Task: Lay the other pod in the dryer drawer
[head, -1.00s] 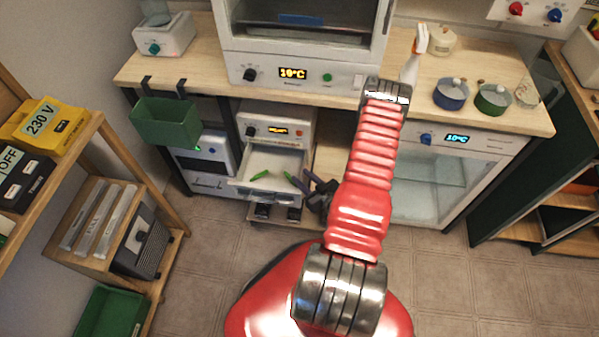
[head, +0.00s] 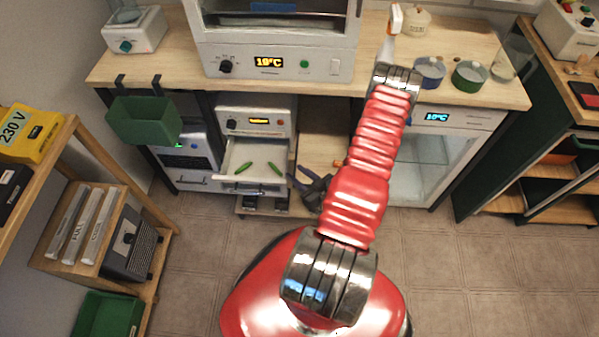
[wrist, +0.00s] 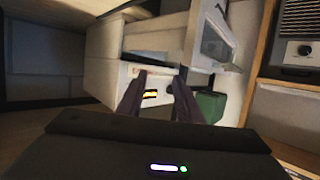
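Two green pods lie on the pale floor of the open dryer drawer (head: 232,158) in the head view. One pod (head: 243,168) is toward the left and the other pod (head: 276,169) is toward the right. The drawer sticks out below the dryer's lit display. My gripper (head: 303,182) is dark and sits just right of the drawer, apart from both pods. In the wrist view my gripper (wrist: 158,78) has its two fingers spread, with nothing held between them. The wrist view does not clearly show the pods.
A green bin (head: 150,122) hangs from the bench edge left of the drawer. A glass-doored cabinet (head: 425,165) stands to the right, behind my arm. Blue and green pots (head: 470,75) stand on the bench above. The tiled floor (head: 190,250) in front is clear.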

